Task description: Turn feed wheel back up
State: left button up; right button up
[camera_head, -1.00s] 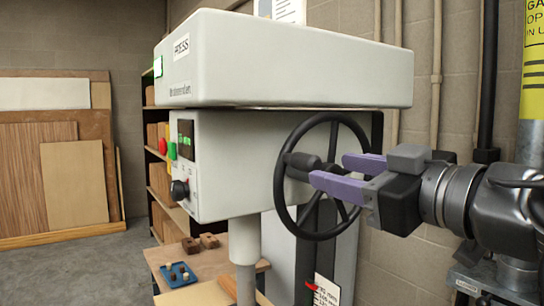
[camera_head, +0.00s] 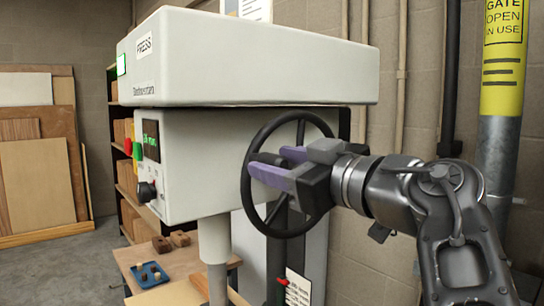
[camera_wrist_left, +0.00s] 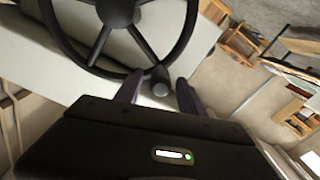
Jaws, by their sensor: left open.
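The feed wheel (camera_head: 247,198) is a black spoked handwheel on the side of the grey press (camera_head: 230,70). My left gripper (camera_head: 262,166), with purple fingers, is open at the wheel's left part. In the left wrist view the wheel (camera_wrist_left: 187,42) fills the top, and its short black handle (camera_wrist_left: 160,82) lies between my open fingertips (camera_wrist_left: 158,92). The fingers stand on both sides of the handle; I cannot tell whether they touch it. In the head view the gripper hides part of the wheel. My right gripper is not in view.
The control panel with a green display (camera_head: 151,140) and black knob (camera_head: 146,191) faces left. Below is a wooden table (camera_head: 130,262) with a blue tray (camera_head: 149,275). A yellow-sleeved post (camera_head: 501,90) stands at right. Wooden boards (camera_head: 40,180) lean on the back wall.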

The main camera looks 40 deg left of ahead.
pick_arm(q)
jog(key=shift+x, duration=0.8)
grip_shut()
dwell(0.9)
